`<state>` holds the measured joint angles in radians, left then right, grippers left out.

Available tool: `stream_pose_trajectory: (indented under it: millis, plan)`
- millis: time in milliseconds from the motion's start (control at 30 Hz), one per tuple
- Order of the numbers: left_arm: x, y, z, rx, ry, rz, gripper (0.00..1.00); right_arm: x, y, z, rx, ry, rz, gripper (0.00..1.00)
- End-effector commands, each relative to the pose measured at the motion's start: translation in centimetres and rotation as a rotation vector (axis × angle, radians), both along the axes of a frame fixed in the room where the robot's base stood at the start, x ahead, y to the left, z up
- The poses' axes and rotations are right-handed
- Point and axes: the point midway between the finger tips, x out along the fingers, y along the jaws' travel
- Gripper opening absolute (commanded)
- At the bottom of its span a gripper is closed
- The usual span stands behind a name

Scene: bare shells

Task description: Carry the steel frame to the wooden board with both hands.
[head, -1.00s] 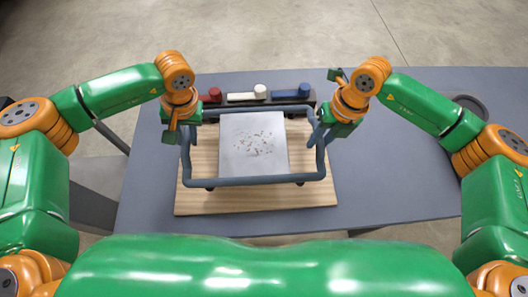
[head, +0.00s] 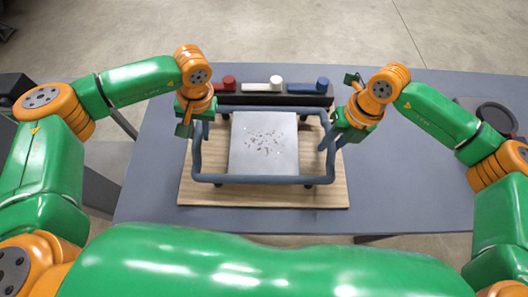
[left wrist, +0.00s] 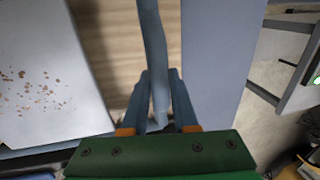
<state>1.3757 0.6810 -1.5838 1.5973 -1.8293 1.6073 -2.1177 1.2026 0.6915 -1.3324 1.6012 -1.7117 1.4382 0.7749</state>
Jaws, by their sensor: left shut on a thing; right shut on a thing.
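The steel frame (head: 265,180) is a blue-grey tube rectangle with a pale, speckled plate (head: 264,147) in its middle. It looks level and lies over the wooden board (head: 240,195), whose light grain shows around it. I cannot tell whether its dark feet touch the board. My left gripper (head: 200,122) is shut on the frame's left side bar. In the left wrist view that bar (left wrist: 152,40) runs between the fingers of my left gripper (left wrist: 164,100). My right gripper (head: 330,130) is shut on the right side bar; its fingertips are partly hidden.
The board lies on a grey-blue table (head: 410,190). Behind the board stands a dark rack (head: 302,99) with red (head: 228,84), white (head: 276,83) and blue (head: 322,85) pieces. A dark round object (head: 497,118) is at the far right. The table right of the board is clear.

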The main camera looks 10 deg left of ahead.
Motion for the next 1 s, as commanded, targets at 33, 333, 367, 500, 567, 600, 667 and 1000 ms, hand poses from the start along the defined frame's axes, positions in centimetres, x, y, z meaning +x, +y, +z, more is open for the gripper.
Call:
stream_pose_trajectory:
  millis: [33, 333, 367, 500, 567, 600, 667, 1000]
  plan:
    - [0.0, 0.0, -1.1, 0.001, -0.001, 0.001, 0.00, 0.0, 0.0, -1.1, 0.000, -0.002, 0.000, 0.00]
    - [0.0, 0.0, -0.8, 0.000, 0.000, 0.000, 0.57, 0.0, 0.0, -0.8, 0.000, 0.000, 0.000, 0.57]
    - [0.0, 0.0, -0.8, 0.000, 0.000, 0.000, 0.57, 0.0, 0.0, -0.8, 0.000, 0.000, 0.000, 0.57]
    - [0.0, 0.0, -0.5, 0.000, -0.001, 0.000, 0.57, 0.0, 0.0, -0.8, 0.000, 0.000, 0.000, 0.57]
    - [0.1, -0.2, 0.3, -0.001, -0.004, 0.000, 0.57, 0.0, 0.0, -0.8, 0.000, 0.000, 0.000, 0.57]
    - [0.1, -0.4, 1.1, -0.001, -0.004, -0.001, 0.57, 0.0, 0.0, -0.8, 0.000, 0.000, 0.000, 0.57]
    - [0.2, -0.7, 2.7, -0.001, -0.006, -0.001, 0.57, 0.0, 0.0, -0.8, 0.000, 0.000, 0.000, 0.57]
    - [0.2, -2.2, 10.4, 0.001, -0.004, -0.001, 0.57, 0.0, 0.0, -0.8, 0.000, 0.000, 0.000, 0.57]
